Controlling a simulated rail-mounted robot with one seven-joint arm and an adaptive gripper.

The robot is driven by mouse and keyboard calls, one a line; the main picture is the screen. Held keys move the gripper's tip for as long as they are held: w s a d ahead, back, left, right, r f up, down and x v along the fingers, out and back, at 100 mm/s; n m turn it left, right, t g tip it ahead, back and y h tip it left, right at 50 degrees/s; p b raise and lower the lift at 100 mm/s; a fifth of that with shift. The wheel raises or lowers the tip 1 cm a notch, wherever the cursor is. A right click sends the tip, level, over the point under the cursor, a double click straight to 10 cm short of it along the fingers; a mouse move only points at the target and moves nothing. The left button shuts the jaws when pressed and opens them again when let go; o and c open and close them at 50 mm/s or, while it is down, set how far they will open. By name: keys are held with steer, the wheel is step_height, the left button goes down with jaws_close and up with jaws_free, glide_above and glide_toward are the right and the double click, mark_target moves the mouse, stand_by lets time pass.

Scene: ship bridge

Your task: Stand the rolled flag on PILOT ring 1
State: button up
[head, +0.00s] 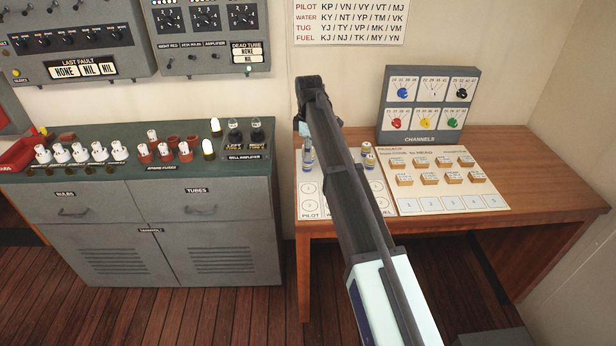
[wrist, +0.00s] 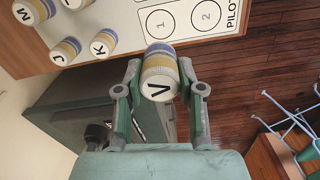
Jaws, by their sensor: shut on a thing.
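My gripper (wrist: 160,88) is shut on a rolled flag (wrist: 159,68), a short striped cylinder with a "V" on the end facing the wrist camera. In the head view my gripper (head: 307,157) is over the left end of the wooden desk, and my arm partly hides it. PILOT ring 1 (wrist: 159,21) is an empty printed circle on a white sheet, just beyond the held flag in the wrist view. It also shows in the head view (head: 309,188), just below the gripper. PILOT ring 2 (wrist: 206,14) beside it is empty. The flag's height above the sheet is unclear.
Other rolled flags stand nearby, marked K (wrist: 103,44), J (wrist: 65,51) and M (wrist: 30,11). A sheet with several small wooden blocks (head: 433,172) lies to the right, before the CHANNELS box (head: 428,105). A grey cabinet (head: 140,230) stands left. The desk's right end is clear.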

step_height(320, 180, down, 12)
steer(key=p, duration=0.2)
steer(key=shift+r+p, duration=0.15)
steer(key=shift+p, duration=0.25)
steer(key=o, duration=1)
step_height(320, 180, up, 12)
steer(key=b, duration=0.3)
